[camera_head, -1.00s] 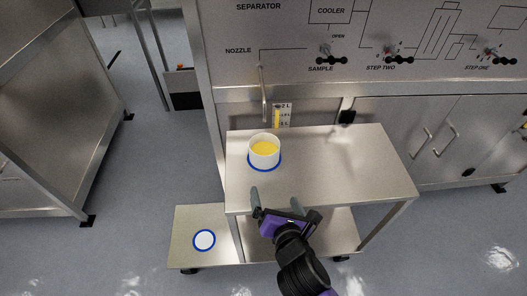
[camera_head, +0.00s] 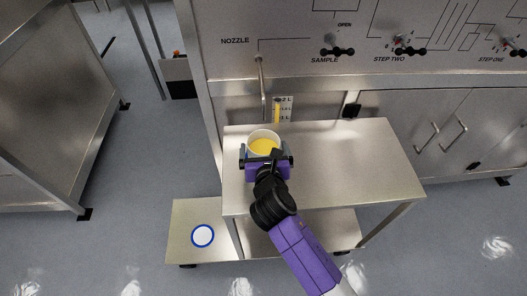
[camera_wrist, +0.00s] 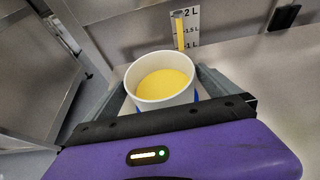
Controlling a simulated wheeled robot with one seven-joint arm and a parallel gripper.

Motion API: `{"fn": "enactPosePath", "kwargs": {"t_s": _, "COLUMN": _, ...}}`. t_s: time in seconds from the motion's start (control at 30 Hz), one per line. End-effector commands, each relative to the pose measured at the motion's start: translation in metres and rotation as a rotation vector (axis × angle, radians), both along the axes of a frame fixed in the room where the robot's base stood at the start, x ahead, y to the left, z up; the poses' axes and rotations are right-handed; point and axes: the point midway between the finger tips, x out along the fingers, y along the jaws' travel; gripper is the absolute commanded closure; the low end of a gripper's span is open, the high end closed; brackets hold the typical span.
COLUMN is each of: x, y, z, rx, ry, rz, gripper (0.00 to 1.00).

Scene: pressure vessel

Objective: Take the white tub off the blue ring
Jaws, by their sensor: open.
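The white tub (camera_head: 264,136), with yellow contents, stands upright on the steel table at the left end of its top. It also shows in the wrist view (camera_wrist: 161,91), between my fingers. The blue ring under it is mostly hidden by my gripper in the head view; a bit of blue (camera_wrist: 196,97) shows at the tub's right side in the wrist view. My gripper (camera_head: 264,152) is open, with one finger on each side of the tub. I cannot tell whether the fingers touch it.
The table top (camera_head: 350,160) is clear to the right. A lower shelf (camera_head: 185,235) at the left bears a white disc with a blue rim (camera_head: 203,236). A nozzle pipe (camera_head: 262,85) hangs behind the tub, beside a level gauge (camera_head: 283,108). Cabinets stand behind the table.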

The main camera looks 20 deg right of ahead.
Motion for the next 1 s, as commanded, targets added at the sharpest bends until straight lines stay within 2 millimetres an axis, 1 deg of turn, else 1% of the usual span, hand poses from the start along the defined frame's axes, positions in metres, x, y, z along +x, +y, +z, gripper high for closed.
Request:
{"fn": "enactPosePath", "kwargs": {"t_s": 0.03, "x": 0.007, "y": -0.002, "z": -0.003, "rx": 0.0, "ry": 0.0, "rz": -0.001, "gripper": 0.0}}
{"fn": "enactPosePath", "kwargs": {"t_s": 0.1, "x": 0.013, "y": -0.004, "z": -0.006, "rx": 0.0, "ry": 0.001, "rz": 0.0, "gripper": 0.0}}
{"fn": "enactPosePath", "kwargs": {"t_s": 0.2, "x": 0.019, "y": -0.006, "z": -0.008, "rx": 0.0, "ry": 0.0, "rz": 0.001, "gripper": 0.0}}
{"fn": "enactPosePath", "kwargs": {"t_s": 0.43, "x": 0.02, "y": -0.006, "z": -0.009, "rx": 0.001, "ry": 0.001, "rz": 0.001, "gripper": 0.0}}
{"fn": "enactPosePath", "kwargs": {"t_s": 0.47, "x": 0.02, "y": -0.006, "z": -0.009, "rx": 0.001, "ry": 0.001, "rz": 0.001, "gripper": 0.04}}
{"fn": "enactPosePath", "kwargs": {"t_s": 0.5, "x": 0.02, "y": -0.006, "z": -0.009, "rx": 0.001, "ry": 0.001, "rz": 0.001, "gripper": 0.12}}
{"fn": "enactPosePath", "kwargs": {"t_s": 0.57, "x": 0.02, "y": -0.006, "z": -0.009, "rx": 0.001, "ry": 0.001, "rz": 0.001, "gripper": 0.24}}
{"fn": "enactPosePath", "kwargs": {"t_s": 0.6, "x": 0.02, "y": -0.006, "z": -0.009, "rx": 0.0, "ry": 0.0, "rz": 0.001, "gripper": 0.31}}
{"fn": "enactPosePath", "kwargs": {"t_s": 0.77, "x": 0.019, "y": -0.006, "z": -0.009, "rx": 0.001, "ry": 0.001, "rz": 0.001, "gripper": 0.63}}
{"fn": "enactPosePath", "kwargs": {"t_s": 0.8, "x": 0.019, "y": -0.006, "z": -0.009, "rx": 0.001, "ry": 0.001, "rz": 0.001, "gripper": 0.71}}
{"fn": "enactPosePath", "kwargs": {"t_s": 0.87, "x": 0.019, "y": -0.006, "z": -0.009, "rx": 0.001, "ry": 0.001, "rz": 0.001, "gripper": 0.82}}
{"fn": "enactPosePath", "kwargs": {"t_s": 0.9, "x": 0.02, "y": -0.006, "z": -0.006, "rx": 0.0, "ry": -0.005, "rz": 0.002, "gripper": 0.84}}
{"fn": "enactPosePath", "kwargs": {"t_s": 1.0, "x": 0.02, "y": -0.006, "z": -0.006, "rx": 0.0, "ry": -0.005, "rz": 0.002, "gripper": 0.84}}
